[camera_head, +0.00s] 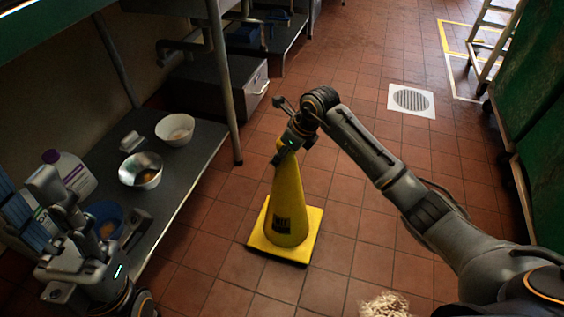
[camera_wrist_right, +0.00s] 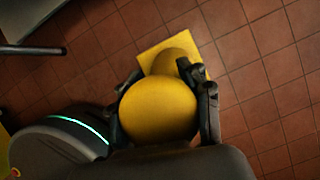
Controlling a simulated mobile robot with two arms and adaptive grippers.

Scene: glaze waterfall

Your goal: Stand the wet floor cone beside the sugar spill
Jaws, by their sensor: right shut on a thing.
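The yellow wet floor cone (camera_head: 288,205) is upright on its square base, with a dark label on its side. Its base is on or very close to the tiles; I cannot tell which. My right gripper (camera_head: 287,146) is shut on the cone's top. In the right wrist view, the fingers (camera_wrist_right: 163,80) sit on both sides of the yellow cone top (camera_wrist_right: 158,108). The pale, grainy sugar spill (camera_head: 386,304) lies at the bottom edge, right of and nearer than the cone, with a tile gap between them. My left gripper (camera_head: 50,190) is at the lower left, its jaws unclear.
A grey low shelf (camera_head: 190,165) at the left holds bowls (camera_head: 141,170) and a white jug (camera_head: 68,172). Its leg (camera_head: 226,90) stands behind the cone. A floor drain (camera_head: 411,99) lies farther back. Green panels (camera_head: 540,110) and a rack stand at right.

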